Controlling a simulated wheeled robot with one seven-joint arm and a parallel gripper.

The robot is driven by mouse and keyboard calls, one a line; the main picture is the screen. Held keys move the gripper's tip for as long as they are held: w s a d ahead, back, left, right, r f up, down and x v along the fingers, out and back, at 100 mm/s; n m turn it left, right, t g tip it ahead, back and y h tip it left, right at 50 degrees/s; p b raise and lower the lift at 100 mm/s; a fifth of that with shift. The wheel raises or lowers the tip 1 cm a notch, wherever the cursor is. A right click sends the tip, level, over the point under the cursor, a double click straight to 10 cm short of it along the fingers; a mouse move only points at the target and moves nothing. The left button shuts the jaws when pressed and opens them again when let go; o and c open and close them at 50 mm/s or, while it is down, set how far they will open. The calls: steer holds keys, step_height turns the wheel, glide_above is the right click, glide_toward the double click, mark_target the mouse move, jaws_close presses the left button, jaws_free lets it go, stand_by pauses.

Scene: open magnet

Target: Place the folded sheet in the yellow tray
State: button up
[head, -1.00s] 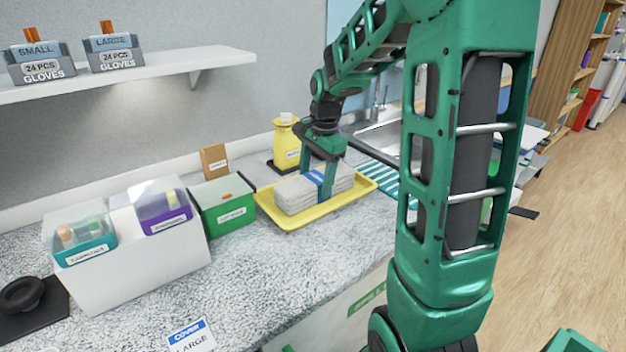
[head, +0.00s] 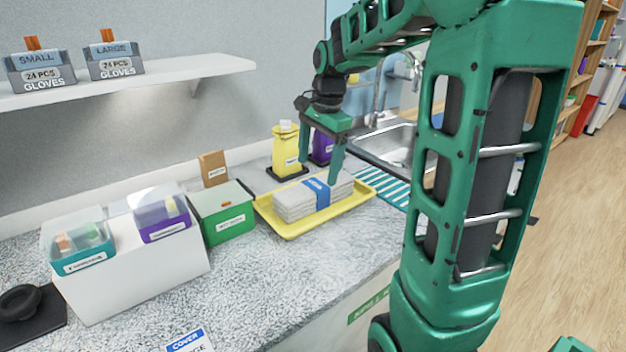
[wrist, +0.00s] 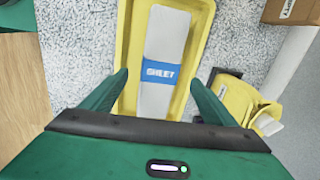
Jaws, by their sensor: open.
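The folded sheet (head: 292,203) is a pale grey stack with a blue band, lying in the yellow tray (head: 290,232) on the counter. In the wrist view the sheet (wrist: 166,45) and its band marked SHEET lie inside the tray (wrist: 126,60), lengthwise along it. My gripper (head: 318,165) is open and empty above the tray, apart from the sheet. In the wrist view its two fingers (wrist: 160,85) are spread wide on either side of the tray's near part. The sheet's near end is hidden by my gripper there.
A green box (head: 222,222) stands left of the tray. A striped teal mat (head: 385,180) and the sink (head: 395,143) are to the right.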

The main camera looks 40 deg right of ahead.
mark_target(319, 188)
step_height(319, 188, up, 4)
steer(key=s+f+n, duration=0.3)
steer(key=s, duration=0.6)
steer(key=s+a+f+n+g, duration=0.1)
steer(key=s+f+n, duration=0.3)
steer(key=s, duration=0.5)
steer(key=s+a+f+n, duration=0.1)
steer(key=s+f+n, duration=0.2)
steer(key=s, duration=0.6)
steer(key=shift+s+a+f+n+g, duration=0.2)
steer(key=shift+n+g, duration=0.1)
